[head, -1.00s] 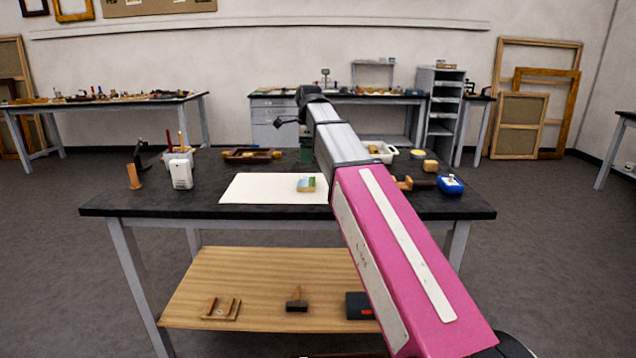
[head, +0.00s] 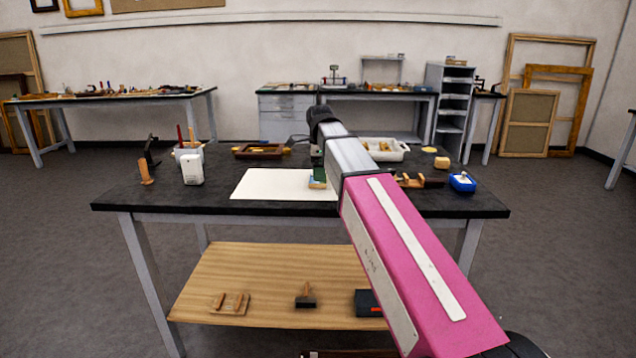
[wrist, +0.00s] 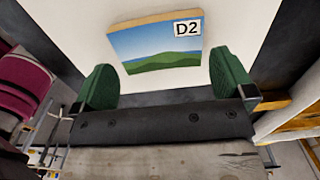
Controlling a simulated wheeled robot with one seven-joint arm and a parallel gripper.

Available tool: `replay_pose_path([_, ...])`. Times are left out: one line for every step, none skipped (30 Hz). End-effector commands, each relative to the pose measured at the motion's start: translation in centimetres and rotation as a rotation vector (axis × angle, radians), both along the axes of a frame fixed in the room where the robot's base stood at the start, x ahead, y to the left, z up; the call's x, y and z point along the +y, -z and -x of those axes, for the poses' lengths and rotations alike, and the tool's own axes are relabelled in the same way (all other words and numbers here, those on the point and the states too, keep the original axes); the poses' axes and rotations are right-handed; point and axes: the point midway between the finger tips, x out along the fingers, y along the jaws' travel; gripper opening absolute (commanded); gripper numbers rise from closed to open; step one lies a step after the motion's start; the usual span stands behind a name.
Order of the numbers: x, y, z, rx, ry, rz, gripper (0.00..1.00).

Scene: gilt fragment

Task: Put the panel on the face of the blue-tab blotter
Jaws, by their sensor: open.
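The panel (wrist: 162,45) is a small painting of green hills under blue sky, with a "D2" label at its upper right corner. It lies on a white sheet (head: 270,186) on the black table; in the head view the panel (head: 317,183) is partly covered by my gripper. My gripper (wrist: 164,80) is open, its two green fingers at either side of the panel's near edge in the wrist view. Nothing is held, and I cannot tell whether the fingers touch the panel. I cannot make out a blotter with a blue tab for certain.
On the table are a white cup of tools (head: 188,152), a dark wooden tray (head: 262,152), a white tray (head: 396,150) and a blue container (head: 462,183). Wooden pieces stand near the right. A wooden shelf (head: 260,270) below holds a few tools.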

Motion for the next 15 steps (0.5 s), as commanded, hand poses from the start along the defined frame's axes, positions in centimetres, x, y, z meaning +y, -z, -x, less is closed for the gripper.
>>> replay_pose_path([-0.2, 0.8, 0.2, 0.001, 0.0, 0.0, 1.0])
replay_pose_path([-0.2, 1.3, 0.1, 0.001, 0.0, 0.0, 1.0])
replay_pose_path([-0.1, 1.8, 0.1, 0.001, 0.0, 0.0, 1.0])
replay_pose_path([-0.1, 2.1, 0.1, 0.001, 0.0, 0.0, 1.0])
replay_pose_path([-0.1, 2.4, 0.1, 0.001, 0.0, 0.0, 1.0])
replay_pose_path([-0.1, 2.6, 0.1, 0.0, 0.0, 0.0, 1.0])
replay_pose_path([-0.1, 2.7, 0.1, 0.0, 0.0, 0.0, 1.0])
replay_pose_path([-0.1, 2.8, 0.1, -0.001, 0.0, 0.0, 1.0])
replay_pose_path([-0.1, 2.8, 0.0, -0.001, 0.0, 0.0, 1.0])
replay_pose_path([-0.1, 2.8, 0.0, -0.001, 0.0, 0.0, 1.0])
replay_pose_path([-0.1, 2.8, 0.0, -0.001, 0.0, -0.001, 1.0])
replay_pose_path([-0.1, 2.8, 0.0, -0.001, 0.0, 0.0, 1.0])
replay_pose_path([-0.1, 2.8, 0.0, -0.001, 0.0, 0.0, 1.0])
replay_pose_path([-0.1, 2.8, 0.0, -0.001, 0.0, 0.0, 0.97])
replay_pose_path([-0.1, 2.8, 0.0, -0.001, 0.0, 0.0, 0.84])
